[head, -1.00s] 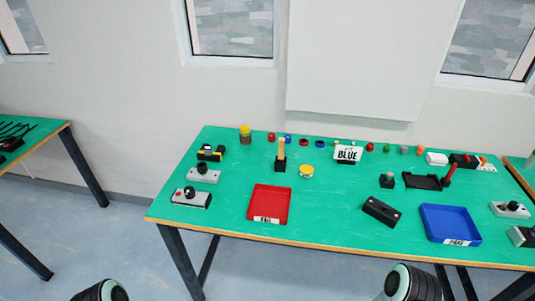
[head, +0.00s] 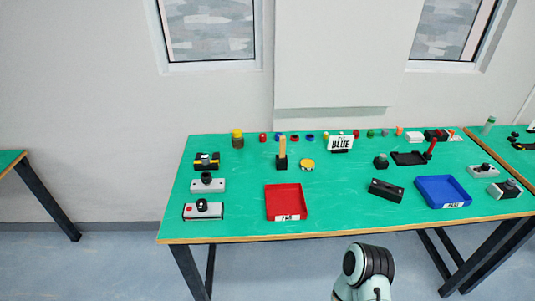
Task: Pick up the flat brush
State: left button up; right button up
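The item that looks like the flat brush (head: 282,150) stands upright near the middle of the green table (head: 235,215). It has a pale wooden upper part and a dark block at its foot. I cannot tell whether the dark part is bristles or a holder. One of my arm links shows at the bottom, right of centre, short of the table's front edge. Neither gripper shows in the head view, so nothing is seen touching the brush.
A red tray (head: 286,216) stands in front of the brush and a blue tray (head: 428,205) to the right. Grey switch boxes line the left side. Bare table lies between.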

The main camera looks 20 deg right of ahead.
aim_at(282, 156)
jog(key=j+z, duration=0.25)
jog(key=z, duration=0.25)
jog(key=j+z, duration=0.3)
jog(key=z, duration=0.2)
